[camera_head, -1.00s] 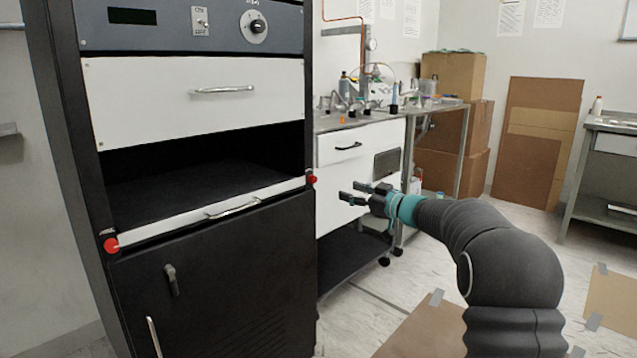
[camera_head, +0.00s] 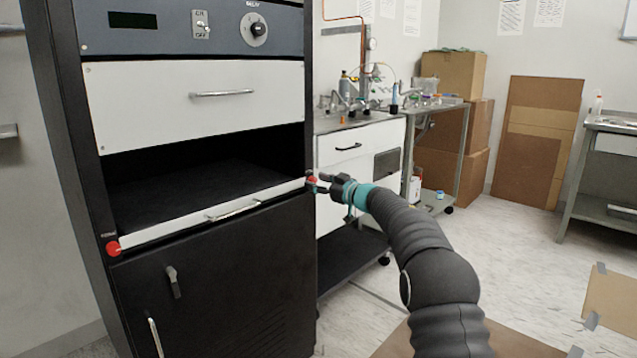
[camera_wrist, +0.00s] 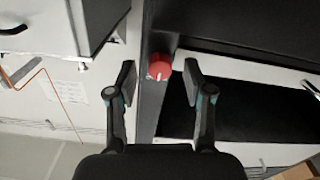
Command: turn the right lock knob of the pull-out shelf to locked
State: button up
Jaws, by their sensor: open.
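The right lock knob (camera_head: 311,181) is a small red knob at the right end of the white front bar of the pull-out shelf (camera_head: 215,216). In the wrist view the red knob (camera_wrist: 160,67) has a pale mark on its face and lies just beyond and between the fingertips. My gripper (camera_head: 321,183) is at the right knob, with its fingers pointing at it. The wrist view shows my gripper (camera_wrist: 159,82) open and empty, a finger on each side of the knob; I cannot tell whether they touch it. The left red knob (camera_head: 113,248) sits at the shelf's left end.
The black cabinet (camera_head: 230,275) has a white drawer (camera_head: 200,100) above the shelf and a door handle (camera_head: 173,281) below. A white bench (camera_head: 350,150) with lab items stands close behind my gripper. The floor at right is mostly clear.

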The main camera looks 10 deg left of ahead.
jog(key=shift+c, duration=0.2)
grip_shut()
jog(key=shift+n, duration=0.4)
jog(key=n+p, duration=0.1)
jog(key=n, duration=0.6)
jog(key=shift+f+n, duration=0.1)
jog(key=shift+n, duration=0.2)
jog(key=n+b, duration=0.1)
jog(key=n, duration=0.3)
jog(key=shift+f+n, duration=0.1)
jog(key=shift+n, duration=0.2)
jog(key=n+b, duration=0.2)
jog(key=n, duration=0.2)
jog(key=shift+n, duration=0.4)
